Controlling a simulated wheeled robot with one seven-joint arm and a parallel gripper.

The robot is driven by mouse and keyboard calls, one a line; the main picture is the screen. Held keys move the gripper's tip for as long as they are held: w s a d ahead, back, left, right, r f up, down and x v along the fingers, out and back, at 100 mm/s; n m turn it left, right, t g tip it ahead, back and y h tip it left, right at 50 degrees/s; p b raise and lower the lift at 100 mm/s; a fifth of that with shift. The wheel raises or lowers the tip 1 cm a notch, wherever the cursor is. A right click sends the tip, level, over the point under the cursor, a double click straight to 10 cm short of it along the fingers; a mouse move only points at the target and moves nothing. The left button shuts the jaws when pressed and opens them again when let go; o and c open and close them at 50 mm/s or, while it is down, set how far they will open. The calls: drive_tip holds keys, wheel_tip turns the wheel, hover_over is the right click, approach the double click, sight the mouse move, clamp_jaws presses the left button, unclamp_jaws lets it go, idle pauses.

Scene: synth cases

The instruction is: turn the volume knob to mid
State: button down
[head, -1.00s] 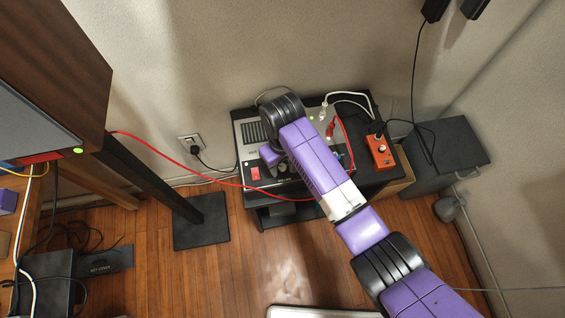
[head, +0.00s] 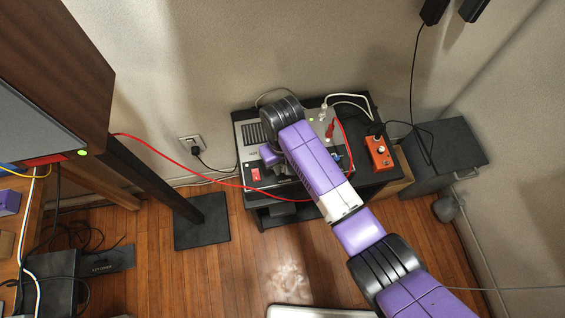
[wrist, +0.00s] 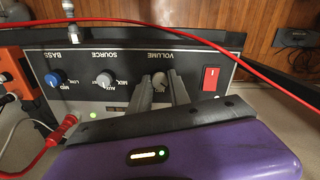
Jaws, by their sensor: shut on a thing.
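The volume knob (wrist: 159,79) is a small pale grey knob on the dark front panel of a grey amplifier (wrist: 130,68). It sits beside the upside-down VOLUME label in the wrist view. My gripper (wrist: 161,88) has one grey finger on each side of the knob and is shut on it. The fingers hide the knob's sides and the scale around it, so I cannot tell its setting. In the head view the amplifier (head: 246,130) stands on a black stand, and my arm covers the knob and fingertips.
A red rocker switch (wrist: 211,78) is beside the volume knob. The source knob (wrist: 104,80) and blue bass knob (wrist: 54,79) are on the other side. A red cable (wrist: 240,62) crosses close above the fingers. An orange box (head: 379,152) stands right of the amplifier.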

sight(282, 167)
drive_tip(key=m+p, duration=0.2)
drive_tip(key=m, duration=0.3)
drive_tip(key=shift+r+p, duration=0.2)
drive_tip(key=shift+p, duration=0.2)
drive_tip(key=m+p, duration=0.1)
drive_tip(key=m, duration=0.4)
drive_tip(key=shift+f, duration=0.1)
drive_tip(key=shift+w, duration=0.1)
drive_tip(key=c, duration=1.2)
unclamp_jaws()
drive_tip(key=shift+r+p, duration=0.35)
drive_tip(key=shift+r, duration=3.5)
